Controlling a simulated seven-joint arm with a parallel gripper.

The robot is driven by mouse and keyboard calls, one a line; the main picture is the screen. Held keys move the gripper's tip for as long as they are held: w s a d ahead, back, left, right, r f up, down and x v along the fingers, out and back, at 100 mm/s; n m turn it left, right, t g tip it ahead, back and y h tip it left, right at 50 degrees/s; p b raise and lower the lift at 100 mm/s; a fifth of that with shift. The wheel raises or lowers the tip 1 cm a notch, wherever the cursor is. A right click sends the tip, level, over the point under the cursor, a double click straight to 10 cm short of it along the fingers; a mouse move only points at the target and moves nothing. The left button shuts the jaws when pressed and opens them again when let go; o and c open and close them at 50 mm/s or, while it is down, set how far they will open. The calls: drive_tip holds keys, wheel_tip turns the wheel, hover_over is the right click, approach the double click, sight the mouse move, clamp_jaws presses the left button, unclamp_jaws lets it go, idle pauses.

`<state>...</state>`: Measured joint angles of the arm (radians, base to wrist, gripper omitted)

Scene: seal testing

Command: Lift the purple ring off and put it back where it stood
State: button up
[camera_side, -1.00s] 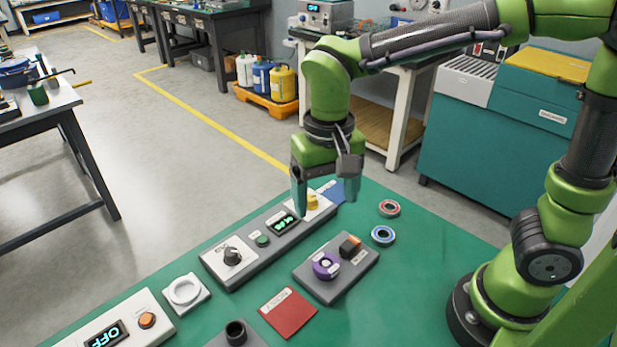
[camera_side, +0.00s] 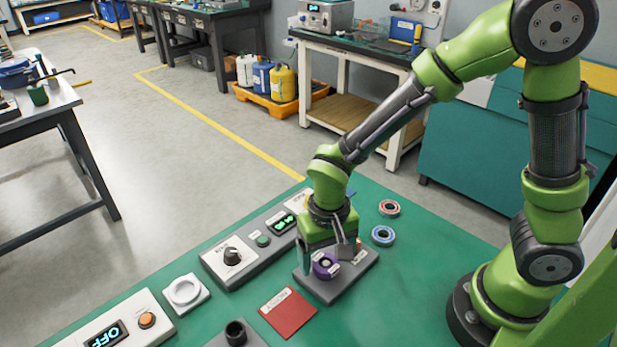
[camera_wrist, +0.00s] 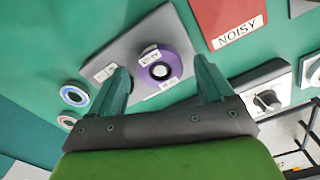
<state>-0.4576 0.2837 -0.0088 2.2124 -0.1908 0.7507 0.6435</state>
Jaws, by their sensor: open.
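The purple ring (camera_side: 325,264) sits on a grey block (camera_side: 330,292) on the green bench, around a dark-centred post. In the wrist view the purple ring (camera_wrist: 166,66) lies between and a little beyond the two teal fingers of my gripper (camera_wrist: 165,82), and the fingers are apart. In the side view my gripper (camera_side: 328,262) is low over the grey block, with a finger on the left side of the ring. I cannot tell whether a finger touches the ring. The gripper holds nothing. The far end of the block is partly hidden by the gripper.
A control panel with a black knob (camera_side: 232,256) stands close on the left. A red card (camera_side: 288,312) marked NOISY lies in front. A blue ring (camera_side: 383,235) and a red ring (camera_side: 389,208) lie to the right.

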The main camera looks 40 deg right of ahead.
drive_tip(key=shift+f, duration=0.35)
drive_tip(key=shift+c, duration=0.5)
drive_tip(key=c, duration=1.2)
drive_tip(key=shift+r, duration=0.15)
drive_tip(key=shift+c, duration=0.4)
